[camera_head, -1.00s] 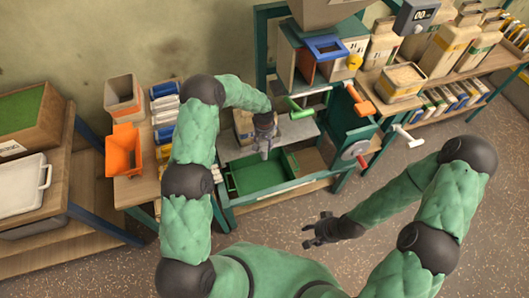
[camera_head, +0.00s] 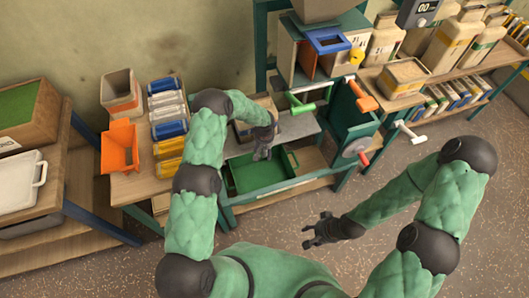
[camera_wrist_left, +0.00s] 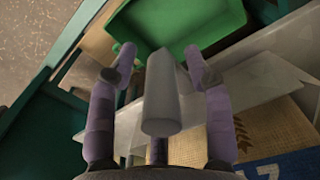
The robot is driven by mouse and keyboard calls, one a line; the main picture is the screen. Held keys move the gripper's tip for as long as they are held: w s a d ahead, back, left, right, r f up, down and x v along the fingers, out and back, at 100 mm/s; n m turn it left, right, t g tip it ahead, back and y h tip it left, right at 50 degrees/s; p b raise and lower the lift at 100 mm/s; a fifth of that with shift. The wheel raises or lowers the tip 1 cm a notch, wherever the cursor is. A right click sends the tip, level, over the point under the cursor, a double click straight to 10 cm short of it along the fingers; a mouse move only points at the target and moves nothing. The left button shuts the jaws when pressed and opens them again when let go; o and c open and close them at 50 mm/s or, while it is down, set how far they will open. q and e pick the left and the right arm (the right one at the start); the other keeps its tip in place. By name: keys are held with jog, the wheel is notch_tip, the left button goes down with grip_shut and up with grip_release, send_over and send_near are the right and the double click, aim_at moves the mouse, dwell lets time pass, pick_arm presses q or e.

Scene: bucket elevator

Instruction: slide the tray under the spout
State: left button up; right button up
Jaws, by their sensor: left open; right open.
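A green tray (camera_head: 258,176) lies low in the open bay of the green-framed machine; it also shows at the top of the left wrist view (camera_wrist_left: 175,22). My left gripper (camera_head: 262,153) is above the tray's back part, pointing down. In the left wrist view its fingers (camera_wrist_left: 160,58) are apart, with a light grey cylinder (camera_wrist_left: 160,105) between them in the picture; I cannot tell whether they touch it. The tray is beyond the fingertips. My right gripper (camera_head: 312,236) is open and empty above the floor. I cannot clearly identify the spout.
A grey shelf (camera_head: 297,126) is just behind and right of my left gripper. A green handle (camera_head: 300,107), an orange handle (camera_head: 363,98) and a red-handled wheel (camera_head: 358,148) stick out of the machine. An orange bin (camera_head: 120,148) stands on the left bench. The floor in front is clear.

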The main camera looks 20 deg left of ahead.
pick_arm(q)
grip_shut()
jog(key=w+d+b, duration=0.4)
jog(key=d, duration=0.3)
jog(key=shift+w+f+b, duration=0.15)
jog(key=shift+w+b, duration=0.1)
jog(key=shift+b, duration=0.15)
jog(key=shift+d, duration=0.1)
jog(key=shift+c, duration=0.9)
grip_release()
jog(key=shift+o, duration=0.9)
